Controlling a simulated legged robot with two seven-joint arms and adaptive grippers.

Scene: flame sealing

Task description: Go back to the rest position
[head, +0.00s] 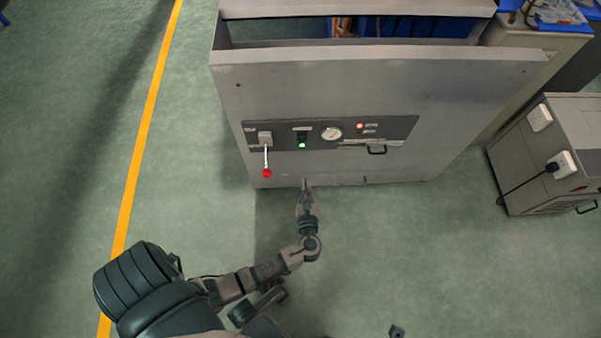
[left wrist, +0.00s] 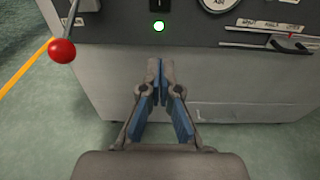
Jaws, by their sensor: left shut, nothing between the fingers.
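My left gripper (head: 305,186) is shut and empty in front of the grey machine (head: 400,80), just below its dark control panel (head: 285,133) in the head view. In the left wrist view its fingertips (left wrist: 159,66) meet in the middle, with blue pads on the inner faces. The panel carries a lever with a red ball knob (head: 267,173), a lit green button (head: 302,145), a round gauge (head: 331,133) and a small red light (head: 359,126). The red knob also shows in the left wrist view (left wrist: 62,51). My right gripper is not in view.
A grey cabinet (head: 515,175) with white sockets and a black plug stands to the right. A bench with blue trays (head: 560,22) is at the back right. A yellow floor line (head: 148,120) runs along the left. The green floor (head: 430,250) is mostly clear.

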